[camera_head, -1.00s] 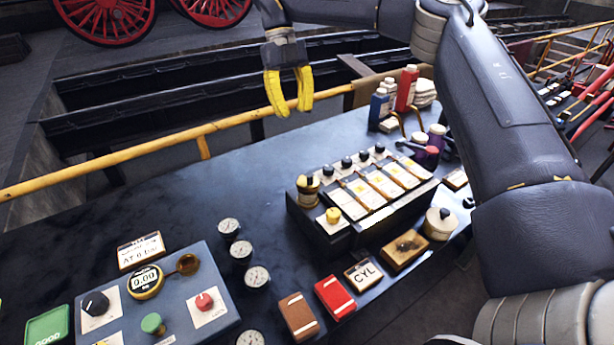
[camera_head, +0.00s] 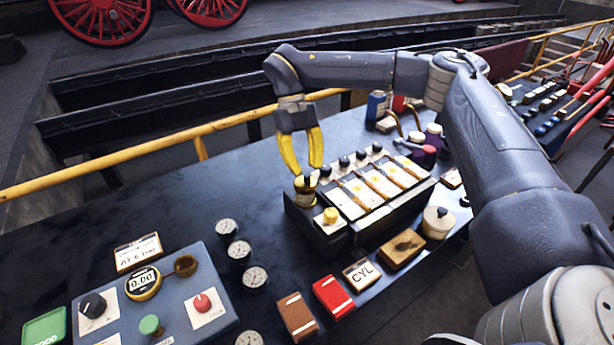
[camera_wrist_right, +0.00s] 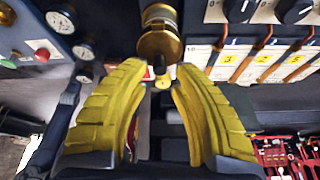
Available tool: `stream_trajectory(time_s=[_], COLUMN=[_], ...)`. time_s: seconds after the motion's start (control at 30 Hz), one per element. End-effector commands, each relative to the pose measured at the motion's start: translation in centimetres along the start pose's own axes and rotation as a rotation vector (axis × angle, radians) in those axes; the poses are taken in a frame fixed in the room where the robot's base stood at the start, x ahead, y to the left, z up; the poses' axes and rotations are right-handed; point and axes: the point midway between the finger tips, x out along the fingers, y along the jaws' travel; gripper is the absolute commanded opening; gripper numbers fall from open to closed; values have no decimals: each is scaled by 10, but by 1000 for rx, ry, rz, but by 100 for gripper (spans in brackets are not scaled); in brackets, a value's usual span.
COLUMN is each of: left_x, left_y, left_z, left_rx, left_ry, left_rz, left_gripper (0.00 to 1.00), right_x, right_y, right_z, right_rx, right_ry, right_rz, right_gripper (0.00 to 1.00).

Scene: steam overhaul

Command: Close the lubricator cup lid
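The lubricator (camera_head: 360,225) is a dark box with a row of white-faced glass sections and black knobs on top. A brass cup (camera_head: 305,194) stands at its left end, near a yellow knob (camera_head: 330,214). The cup also shows in the right wrist view (camera_wrist_right: 158,44), with a round brass rim piece at its top; whether this is the lid, and how far it is open, I cannot tell. My left gripper is not in view.
A blue-grey control panel (camera_head: 190,328) with knobs and several gauges (camera_head: 239,251) lie to the left. Red and brown books (camera_head: 333,297) and a CYL plate (camera_head: 361,275) lie in front. Bottles (camera_head: 376,108) stand behind. A yellow rail (camera_head: 150,150) runs along the back.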

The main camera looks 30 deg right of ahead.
Motion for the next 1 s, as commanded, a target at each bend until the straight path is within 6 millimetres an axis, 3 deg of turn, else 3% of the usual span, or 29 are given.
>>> stream_trajectory(time_s=[0.3, 0.77, 1.0], left_x=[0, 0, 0], left_y=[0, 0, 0], left_z=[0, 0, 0], left_rx=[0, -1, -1], left_ry=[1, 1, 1], left_rz=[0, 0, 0], left_gripper=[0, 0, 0], right_x=[28, 32, 32], right_y=[0, 0, 0], right_z=[0, 0, 0], right_rx=[-1, 0, -1], right_ry=[1, 0, 0], right_rz=[0, 0, 0], right_gripper=[25, 26, 0])
